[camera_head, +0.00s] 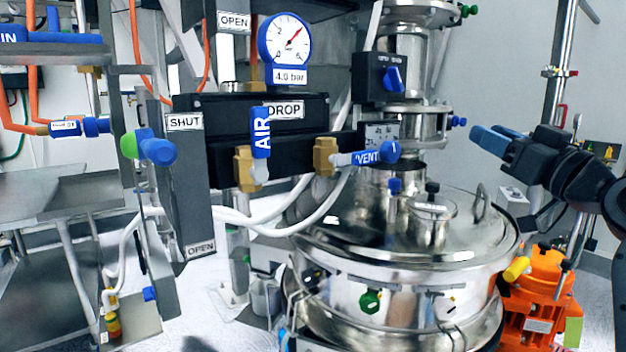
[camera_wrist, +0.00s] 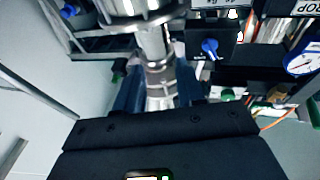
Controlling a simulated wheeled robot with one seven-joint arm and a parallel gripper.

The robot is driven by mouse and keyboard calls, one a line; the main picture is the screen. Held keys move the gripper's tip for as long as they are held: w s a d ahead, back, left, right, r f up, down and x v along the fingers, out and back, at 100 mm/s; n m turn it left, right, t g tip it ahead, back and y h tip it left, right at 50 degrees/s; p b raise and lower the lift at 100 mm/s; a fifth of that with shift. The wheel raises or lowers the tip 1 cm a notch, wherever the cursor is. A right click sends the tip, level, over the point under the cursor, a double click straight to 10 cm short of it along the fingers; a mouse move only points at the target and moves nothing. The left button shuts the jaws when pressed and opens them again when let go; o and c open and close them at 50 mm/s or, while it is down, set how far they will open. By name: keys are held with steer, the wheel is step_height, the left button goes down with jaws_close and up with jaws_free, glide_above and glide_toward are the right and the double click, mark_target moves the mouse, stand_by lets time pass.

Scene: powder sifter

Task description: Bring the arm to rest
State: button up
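My gripper (camera_head: 490,142) is at the right in the head view, with blue fingertips pointing left toward the steel column. It is right of the sifter's upper neck and above its lid, apart from both. In the wrist view my gripper (camera_wrist: 158,88) shows two dark blue fingers spread apart. The steel column (camera_wrist: 158,70) shows in the gap behind them, and nothing is held. The round steel sifter (camera_head: 400,265) stands below and left of my gripper in the head view.
An orange motor unit (camera_head: 540,290) stands below my arm beside the sifter. A black box with a blue knob (camera_head: 393,80) is left of my gripper, and the blue VENT valve handle (camera_head: 376,154) is lower. A steel post (camera_head: 560,60) rises behind my arm.

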steer(key=s+a+f+m+h, duration=0.1)
steer(key=s+f+m+h, duration=0.15)
steer(key=f, duration=0.65)
steer(key=s+f+m+h, duration=0.1)
steer(key=s+f, duration=0.3)
steer(key=f, duration=0.5)
steer(key=s+a+f+m+g+h, duration=0.2)
steer(key=s+a+f+h, duration=0.1)
steer(key=s+f, duration=1.05)
steer(key=s+a+f+g+h, duration=0.1)
steer(key=s+f, duration=0.2)
steer(key=s, duration=0.5)
steer(key=s+a+f+g+h, duration=0.1)
steer(key=s+f, duration=0.2)
steer(key=s, duration=0.5)
steer(key=s+a+r+n, duration=0.1)
steer(key=s+r, duration=0.1)
steer(key=s, duration=0.6)
steer(key=s+r+y, duration=0.1)
steer(key=s+r, duration=0.1)
steer(key=s, duration=0.7)
steer(key=shift+a+r+n+g, duration=0.2)
steer(key=shift+a+n+g, duration=0.15)
steer(key=shift+g, duration=0.05)
